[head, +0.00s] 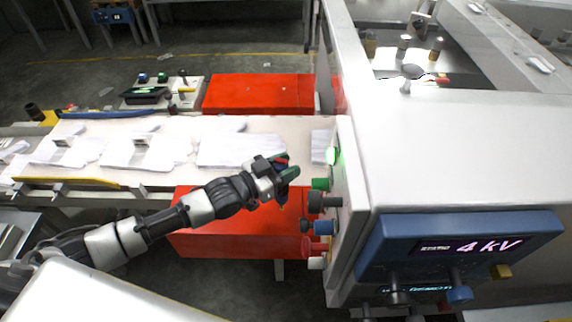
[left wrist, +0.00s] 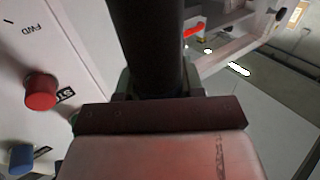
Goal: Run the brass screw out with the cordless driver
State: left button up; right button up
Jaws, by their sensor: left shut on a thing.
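My left gripper (head: 284,176) is shut on a tool that I take to be the cordless driver. In the left wrist view the driver (left wrist: 152,45) shows a thick dark handle between the fingers of my left gripper (left wrist: 158,88), with a dark red band and a worn reddish block nearest the camera. In the head view the gripper mostly hides it. It is held beside the machine's row of knobs, above the conveyor's near edge. Its tip cannot be made out. I cannot pick out the brass screw in either view. My right gripper is not in view.
A white machine cabinet (head: 455,150) stands at right, with coloured knobs and a blue display panel (head: 375,250) reading 4 kV. A red button (left wrist: 40,91) shows close by in the left wrist view. White gloves (head: 240,149) lie on the conveyor. Red boxes (head: 222,242) stand beside it.

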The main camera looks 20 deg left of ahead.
pick_arm(q)
jog(key=shift+f, duration=0.4)
dwell(1.0)
jog(key=shift+p, duration=0.45)
dwell(0.6)
jog(key=shift+r, duration=0.15)
dwell(2.3)
dwell(1.3)
jog(key=shift+w+r+p, duration=0.1)
jog(key=shift+r+p, duration=0.55)
jog(key=shift+p, duration=0.1)
jog(key=shift+r+p, duration=2)
jog(key=shift+r, duration=0.45)
jog(key=shift+f, duration=0.1)
